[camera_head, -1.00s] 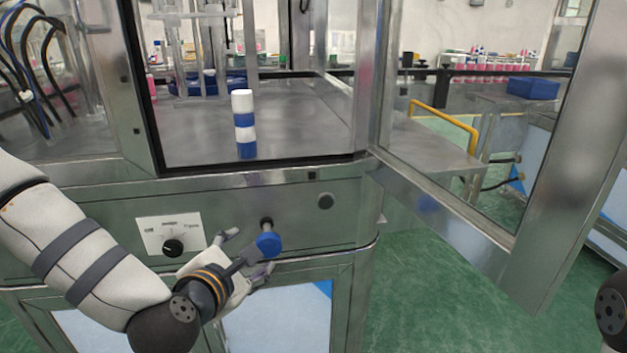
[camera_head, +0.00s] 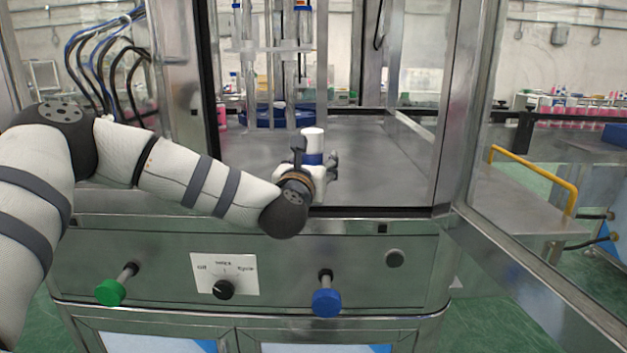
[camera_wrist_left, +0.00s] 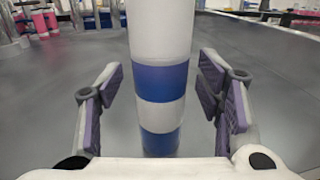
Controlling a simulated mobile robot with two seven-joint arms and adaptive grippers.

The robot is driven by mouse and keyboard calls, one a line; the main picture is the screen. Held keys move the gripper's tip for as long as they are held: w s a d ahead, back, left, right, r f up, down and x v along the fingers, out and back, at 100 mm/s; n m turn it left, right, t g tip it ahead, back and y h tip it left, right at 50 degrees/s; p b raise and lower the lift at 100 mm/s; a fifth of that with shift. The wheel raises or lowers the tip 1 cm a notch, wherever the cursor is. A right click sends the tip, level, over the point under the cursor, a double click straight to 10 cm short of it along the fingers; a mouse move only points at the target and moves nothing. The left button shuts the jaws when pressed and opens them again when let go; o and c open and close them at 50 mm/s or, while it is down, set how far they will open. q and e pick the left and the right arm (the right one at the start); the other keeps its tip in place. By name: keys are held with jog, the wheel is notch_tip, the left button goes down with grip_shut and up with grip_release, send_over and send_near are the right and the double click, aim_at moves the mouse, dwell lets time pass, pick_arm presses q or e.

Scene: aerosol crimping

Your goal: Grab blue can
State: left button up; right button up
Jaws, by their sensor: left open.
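The blue can, white with blue bands (camera_head: 313,143), stands upright on the grey metal surface inside the machine. In the left wrist view the can (camera_wrist_left: 160,82) rises between the two fingers, with gaps on both sides. My left gripper (camera_head: 318,158) reaches in through the machine's opening and is open around the can, hiding its lower part in the head view. In the left wrist view the gripper's purple-padded fingers (camera_wrist_left: 160,105) stand apart on either side of the can. My right gripper does not show.
The machine's front panel has a black dial (camera_head: 223,289), a green knob (camera_head: 110,292) and a blue knob (camera_head: 326,302). A glass door with a metal frame (camera_head: 520,262) stands open at the right. Vertical rods stand behind the can. The surface right of the can is clear.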

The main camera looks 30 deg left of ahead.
pick_arm(q)
jog(key=shift+w+a, duration=0.1)
jog(key=shift+w, duration=0.15)
jog(key=c, duration=1.4)
jog(key=shift+o, duration=0.2)
